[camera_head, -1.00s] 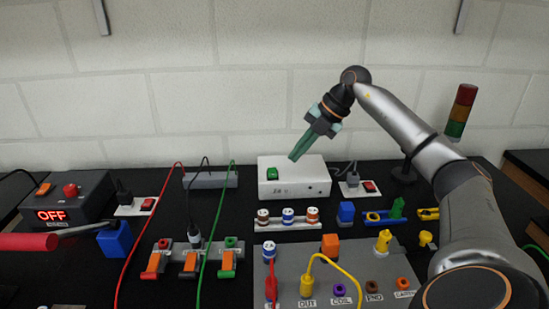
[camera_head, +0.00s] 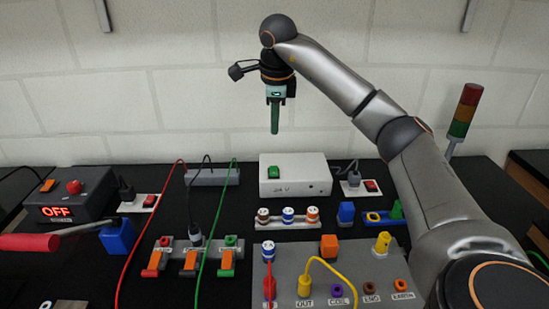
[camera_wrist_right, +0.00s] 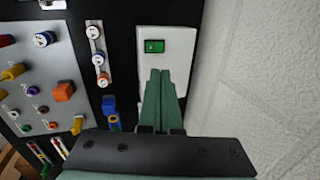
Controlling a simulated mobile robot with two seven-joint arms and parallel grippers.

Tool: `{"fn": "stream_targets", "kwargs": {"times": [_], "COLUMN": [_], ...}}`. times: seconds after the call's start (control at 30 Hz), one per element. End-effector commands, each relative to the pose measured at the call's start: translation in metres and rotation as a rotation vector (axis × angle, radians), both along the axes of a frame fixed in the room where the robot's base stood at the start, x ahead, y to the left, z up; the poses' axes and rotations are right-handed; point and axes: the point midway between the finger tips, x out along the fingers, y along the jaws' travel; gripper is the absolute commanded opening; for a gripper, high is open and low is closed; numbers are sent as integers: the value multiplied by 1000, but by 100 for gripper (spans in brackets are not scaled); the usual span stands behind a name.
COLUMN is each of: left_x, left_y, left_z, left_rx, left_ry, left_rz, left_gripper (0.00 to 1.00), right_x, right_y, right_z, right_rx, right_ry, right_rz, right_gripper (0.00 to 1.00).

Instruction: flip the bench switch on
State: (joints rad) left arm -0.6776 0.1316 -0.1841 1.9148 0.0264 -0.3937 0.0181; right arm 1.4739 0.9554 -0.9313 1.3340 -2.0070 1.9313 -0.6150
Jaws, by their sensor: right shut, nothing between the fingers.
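A white box (camera_head: 312,183) with a green rocker switch (camera_head: 274,173) stands at the back middle of the black bench. The box (camera_wrist_right: 178,42) and its green switch (camera_wrist_right: 154,46) also show in the right wrist view. Two sockets have red rocker switches, one at the left (camera_head: 150,200) and one at the right (camera_head: 371,185). I cannot tell which is the bench switch. My right gripper (camera_head: 275,131) is shut and empty, pointing down above the white box, clear of it. Its green fingers (camera_wrist_right: 160,72) cover part of the box in the wrist view. My left gripper is out of view.
A dark supply box (camera_head: 57,212) at the left displays OFF. A red, orange and green signal tower (camera_head: 463,114) stands at the right. Cables and a grey panel (camera_head: 345,292) with several plugs fill the front. A white brick wall is behind.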

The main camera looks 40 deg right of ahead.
Motion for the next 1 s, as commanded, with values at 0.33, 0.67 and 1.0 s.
{"fn": "stream_targets", "kwargs": {"times": [0.33, 0.67, 1.0], "left_x": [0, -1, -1], "left_y": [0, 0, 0], "left_z": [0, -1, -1], "left_rx": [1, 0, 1], "left_ry": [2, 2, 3], "left_rz": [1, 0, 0], "left_gripper": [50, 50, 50], "right_x": [1, 4, 18], "right_y": [1, -2, -15], "right_z": [5, -12, -79], "right_rx": [-35, -32, -32], "right_ry": [8, 11, 13], "right_rz": [49, 46, 45], "right_gripper": [0, 0, 0]}}
